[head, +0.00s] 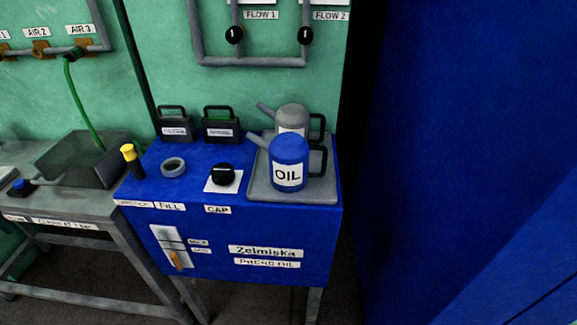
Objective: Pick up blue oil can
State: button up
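The blue oil can (289,153) stands upright on a grey tray (263,192) at the right end of the blue cabinet top. It has a white OIL label on its front, a spout pointing to the left and a black handle on its right side. A grey can (292,113) stands just behind it and is partly hidden by it. My gripper is not in view.
On the blue cabinet (215,235) are a grey ring (173,167), a black cap (223,174), a yellow-topped black bottle (132,160) and two black handled containers (174,125). A metal bench (75,214) with a basin adjoins left. A blue panel (465,160) stands right.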

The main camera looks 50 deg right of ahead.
aim_at(290, 153)
jog(key=k+l+u, duration=0.3)
jog(key=k, duration=0.55)
jog(key=k+u, duration=0.3)
jog(key=k, duration=0.6)
